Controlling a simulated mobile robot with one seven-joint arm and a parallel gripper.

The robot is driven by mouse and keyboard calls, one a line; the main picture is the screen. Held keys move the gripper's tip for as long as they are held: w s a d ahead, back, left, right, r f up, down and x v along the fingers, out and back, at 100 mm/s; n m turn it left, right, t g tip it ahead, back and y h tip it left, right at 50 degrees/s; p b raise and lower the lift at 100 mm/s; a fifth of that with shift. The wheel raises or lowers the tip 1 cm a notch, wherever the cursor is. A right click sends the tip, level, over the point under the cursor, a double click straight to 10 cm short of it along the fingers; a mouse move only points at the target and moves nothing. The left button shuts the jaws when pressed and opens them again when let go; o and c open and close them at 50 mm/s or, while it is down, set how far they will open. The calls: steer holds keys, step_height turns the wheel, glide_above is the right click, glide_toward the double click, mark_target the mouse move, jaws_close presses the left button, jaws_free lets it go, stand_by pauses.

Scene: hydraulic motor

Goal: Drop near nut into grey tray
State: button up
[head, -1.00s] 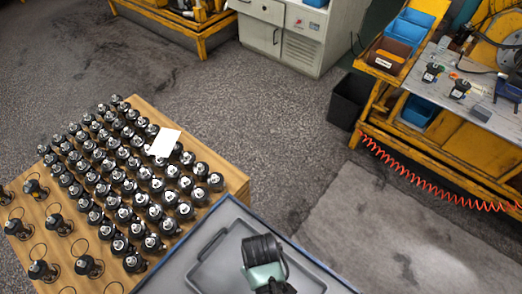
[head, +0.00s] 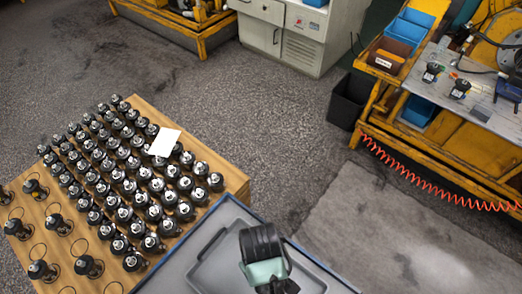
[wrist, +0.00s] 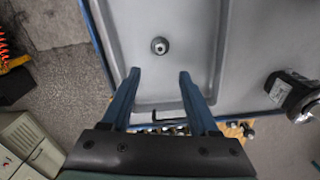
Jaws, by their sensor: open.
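The nut (wrist: 160,45) is a small round silver piece with a dark centre. It appears in the wrist view inside the grey tray (wrist: 203,40), just beyond my fingertips and between their lines. My gripper (wrist: 158,74) has two blue fingers spread wide with nothing between them. I cannot tell its exact height above the tray. In the head view the grey tray (head: 205,272) lies partly under my dark wrist, which hides the nut and the fingers.
A dark motor part (wrist: 298,97) is right of the tray in the wrist view. A wooden pallet (head: 236,182) crowded with black motors stands left of the tray's table. A yellow workbench (head: 440,146) and black bin (head: 348,99) stand farther right, with open floor between.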

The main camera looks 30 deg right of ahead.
step_height(320, 180, up, 8)
stand_by(0.6)
steer(key=w+r+t+h+b, duration=0.15)
steer(key=w+r+t, duration=0.45)
steer(key=w+r, duration=0.6)
steer(key=w+a+r+t+b, duration=0.1)
steer(key=w+r+t, duration=0.35)
steer(key=r, duration=0.25)
steer(key=w+a+r+t, duration=0.1)
steer(key=w+r+t, duration=0.2)
steer(key=w+r, duration=0.4)
steer(key=s+a+r+t, duration=0.1)
steer(key=r+t, duration=0.1)
steer(key=r, duration=0.4)
steer(key=s+a+r+m+t+b, duration=0.1)
steer(key=a+r+t, duration=0.15)
steer(key=r, duration=0.45)
steer(key=s+r+t, duration=0.1)
steer(key=r+t, duration=0.2)
steer(key=r, duration=0.3)
steer(key=s+a+r+t, duration=0.2)
steer(key=s+r+t, duration=0.1)
steer(key=r, duration=0.4)
steer(key=s+a+r+t+y, duration=0.1)
steer(key=s+a+r+t, duration=0.1)
steer(key=s+r, duration=0.4)
step_height(320, 180, up, 2)
steer(key=shift+s+r+t+b, duration=0.1)
steer(key=shift+s+t+b, duration=0.2)
steer(key=shift+t, duration=0.4)
